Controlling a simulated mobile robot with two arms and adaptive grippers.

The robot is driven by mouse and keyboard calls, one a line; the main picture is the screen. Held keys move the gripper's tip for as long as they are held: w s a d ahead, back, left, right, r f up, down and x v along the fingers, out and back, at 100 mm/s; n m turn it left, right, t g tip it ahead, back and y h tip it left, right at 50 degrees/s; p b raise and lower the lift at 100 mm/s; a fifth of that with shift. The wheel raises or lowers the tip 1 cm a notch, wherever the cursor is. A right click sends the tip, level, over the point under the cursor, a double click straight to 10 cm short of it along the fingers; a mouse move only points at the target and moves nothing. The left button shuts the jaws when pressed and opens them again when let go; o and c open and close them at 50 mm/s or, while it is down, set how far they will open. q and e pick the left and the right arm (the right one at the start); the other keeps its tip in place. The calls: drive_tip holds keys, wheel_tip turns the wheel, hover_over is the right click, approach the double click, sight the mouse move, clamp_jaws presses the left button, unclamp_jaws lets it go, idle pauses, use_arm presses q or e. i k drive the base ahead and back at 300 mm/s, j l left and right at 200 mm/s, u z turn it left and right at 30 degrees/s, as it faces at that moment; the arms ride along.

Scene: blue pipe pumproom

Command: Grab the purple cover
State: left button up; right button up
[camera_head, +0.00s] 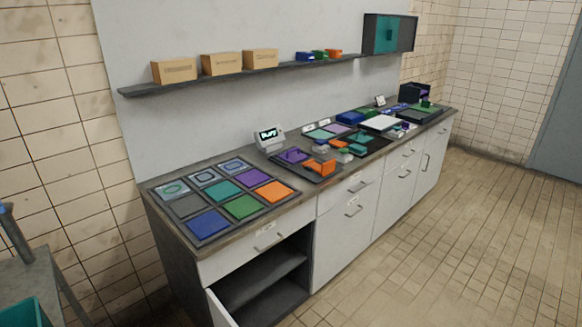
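Several purple pieces show on the long counter, and I cannot tell for sure which one is the cover. A flat purple square (251,177) lies in the top right part of a grid tray (187,239) at the counter's near left end. A purple piece (292,156) lies on a dark tray in the middle, left of an orange piece (320,167). A flat purple square (338,128) lies farther back along the counter. Neither of my grippers is in view.
The grid tray also holds blue, green, orange, teal and grey squares. A small display (269,138) stands behind the middle tray. A shelf (220,79) with boxes hangs above. A low cabinet door (221,308) stands open. The floor (440,240) to the right is clear.

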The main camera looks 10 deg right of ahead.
sight(292, 158)
drive_tip(key=l+u, duration=0.15)
drive_tip(key=l, duration=0.35)
drive_tip(key=k+l+u, duration=0.15)
drive_tip(key=l, duration=0.35)
drive_tip(key=l+u, duration=0.1)
drive_tip(key=l, duration=0.4)
drive_tip(key=k+l+u, duration=0.15)
drive_tip(key=l, duration=0.3)
drive_tip(key=k+l+u, duration=0.15)
drive_tip(key=l, duration=0.3)
drive_tip(key=i+l+u, duration=0.2)
drive_tip(key=l, duration=0.15)
drive_tip(key=i+l+u, duration=0.15)
drive_tip(key=l, duration=0.25)
drive_tip(key=i+l+u, duration=0.2)
drive_tip(key=l, duration=0.2)
drive_tip(key=l+u, duration=0.2)
drive_tip(key=l, duration=0.25)
